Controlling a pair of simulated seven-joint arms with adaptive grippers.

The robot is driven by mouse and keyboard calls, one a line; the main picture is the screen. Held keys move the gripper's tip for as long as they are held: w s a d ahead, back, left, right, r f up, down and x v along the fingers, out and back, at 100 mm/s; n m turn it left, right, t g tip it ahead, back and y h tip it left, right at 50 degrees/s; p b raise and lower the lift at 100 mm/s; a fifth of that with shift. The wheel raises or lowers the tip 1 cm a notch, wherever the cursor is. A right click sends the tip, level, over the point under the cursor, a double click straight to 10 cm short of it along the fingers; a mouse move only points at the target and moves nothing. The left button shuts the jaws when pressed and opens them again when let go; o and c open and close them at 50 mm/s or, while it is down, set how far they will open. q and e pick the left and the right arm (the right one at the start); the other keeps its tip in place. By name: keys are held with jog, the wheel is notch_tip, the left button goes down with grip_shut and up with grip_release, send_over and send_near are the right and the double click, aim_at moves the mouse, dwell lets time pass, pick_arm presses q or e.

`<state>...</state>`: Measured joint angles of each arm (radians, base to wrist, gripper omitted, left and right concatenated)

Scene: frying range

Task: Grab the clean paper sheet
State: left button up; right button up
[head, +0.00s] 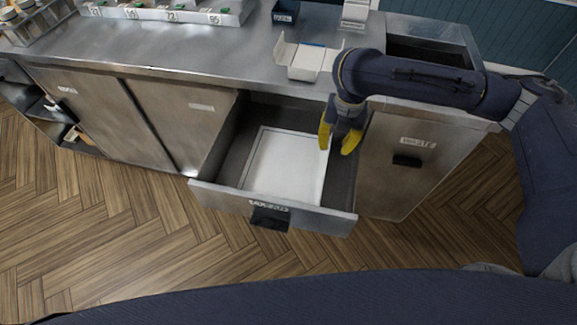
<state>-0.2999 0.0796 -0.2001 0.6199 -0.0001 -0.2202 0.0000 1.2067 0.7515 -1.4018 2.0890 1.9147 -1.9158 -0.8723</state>
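The white paper sheet (283,168) lies flat inside the pulled-out drawer (203,189), covering most of the drawer's floor. It could be one sheet or a stack; I cannot tell. My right gripper (338,146) points down over the right side of the drawer, near the sheet's upper right edge. Its two yellow fingertips are apart with nothing visible between them. I cannot tell how high it is above the sheet. My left gripper is not in view.
An open white box (304,61) stands on the steel counter (180,48) behind the drawer. A cabinet labelled waste (390,180) is right of the drawer, with an opening (430,52) in the counter above. Numbered containers (170,13) line the back. The floor in front is clear.

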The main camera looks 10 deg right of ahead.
aim_at(325, 169)
jog(key=shift+w+a+f, duration=0.1)
jog(key=shift+a+f, duration=0.1)
jog(key=shift+f, duration=2.05)
jog(key=shift+a+f, duration=0.15)
jog(key=shift+f, duration=2.1)
jog(key=shift+w+a+f, duration=0.1)
jog(key=shift+a+f, duration=0.1)
jog(key=shift+f, duration=2.05)
jog(key=shift+s, duration=0.1)
grip_shut()
